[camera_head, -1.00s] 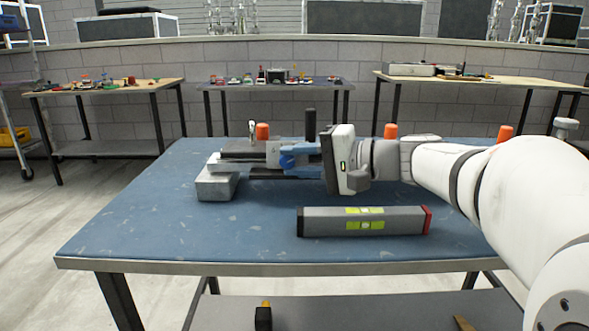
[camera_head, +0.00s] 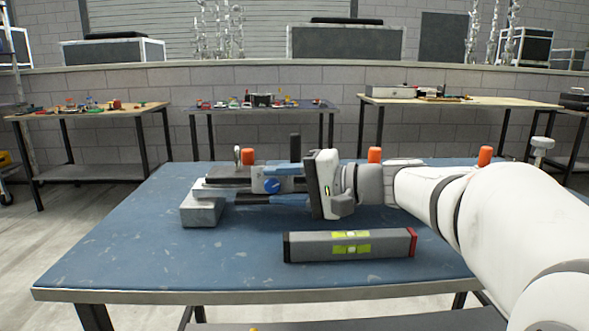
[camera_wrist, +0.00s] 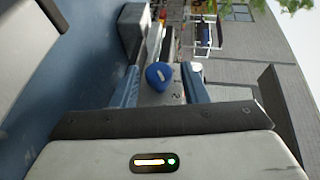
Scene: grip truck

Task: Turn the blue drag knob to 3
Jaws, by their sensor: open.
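The round blue drag knob (camera_head: 271,185) sits on the side of a grey and black device on the blue table (camera_head: 110,245). In the wrist view the knob (camera_wrist: 159,75) shows a pale mark on its face. Small digits, seemingly 1 and 2, are printed beside it, and a 3 cannot be made out. My gripper (camera_head: 281,185) is open, its blue fingers above and below the knob in the head view. In the wrist view my gripper (camera_wrist: 160,92) has a finger on each side, apart from the knob.
A grey spirit level (camera_head: 350,246) lies in front of the device. A grey block (camera_head: 201,211) is under the device's left end. Orange cylinders (camera_head: 374,155) stand along the table's back. The front left of the table is clear.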

